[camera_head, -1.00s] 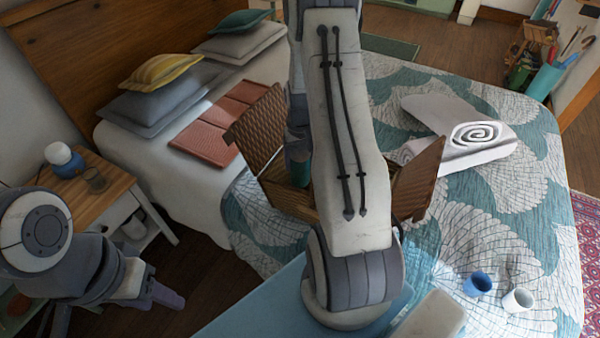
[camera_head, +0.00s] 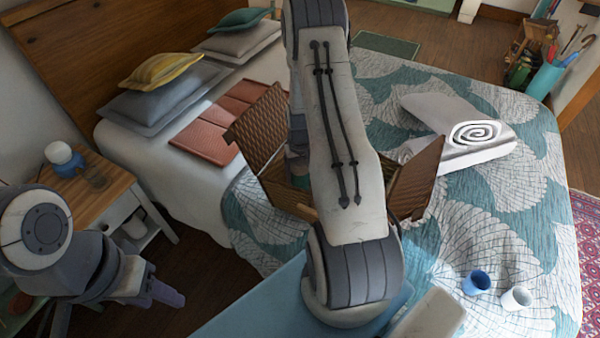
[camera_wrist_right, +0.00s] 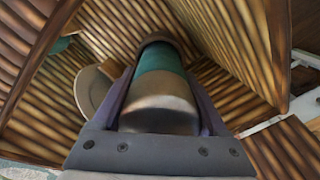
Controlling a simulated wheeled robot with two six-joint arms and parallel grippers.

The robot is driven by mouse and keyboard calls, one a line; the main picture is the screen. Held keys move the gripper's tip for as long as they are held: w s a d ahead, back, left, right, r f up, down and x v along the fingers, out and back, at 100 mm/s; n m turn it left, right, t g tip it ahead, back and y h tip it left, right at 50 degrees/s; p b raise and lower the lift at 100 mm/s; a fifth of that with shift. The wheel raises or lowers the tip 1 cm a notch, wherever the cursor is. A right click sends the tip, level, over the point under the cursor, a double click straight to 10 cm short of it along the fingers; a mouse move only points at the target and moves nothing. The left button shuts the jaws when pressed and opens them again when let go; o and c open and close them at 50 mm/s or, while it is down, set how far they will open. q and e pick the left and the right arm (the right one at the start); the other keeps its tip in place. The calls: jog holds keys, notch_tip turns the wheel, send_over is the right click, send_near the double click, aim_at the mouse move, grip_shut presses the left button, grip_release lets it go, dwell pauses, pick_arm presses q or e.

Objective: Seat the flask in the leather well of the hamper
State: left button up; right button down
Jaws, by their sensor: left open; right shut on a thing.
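The wicker hamper (camera_head: 287,198) stands open on the bed, its raised flaps to left and right. My right arm covers much of it in the head view. The flask, green with a grey-brown metallic end, lies between the fingers of my right gripper (camera_wrist_right: 162,82) in the right wrist view; the flask (camera_wrist_right: 160,102) is gripped inside the hamper's wicker walls (camera_wrist_right: 222,35). A dark band shows around the flask's far end; I cannot tell whether this is the leather well or whether the flask touches it. My left gripper (camera_head: 160,293) is open and empty, low at the left, away from the hamper.
A cream, plate-like round thing (camera_wrist_right: 90,92) is beside the flask inside the hamper. A blue cup (camera_head: 476,282) and a white cup (camera_head: 516,298) stand on the quilt. A nightstand (camera_head: 95,190) is at the left.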

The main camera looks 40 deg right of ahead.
jog(key=shift+f, duration=0.35)
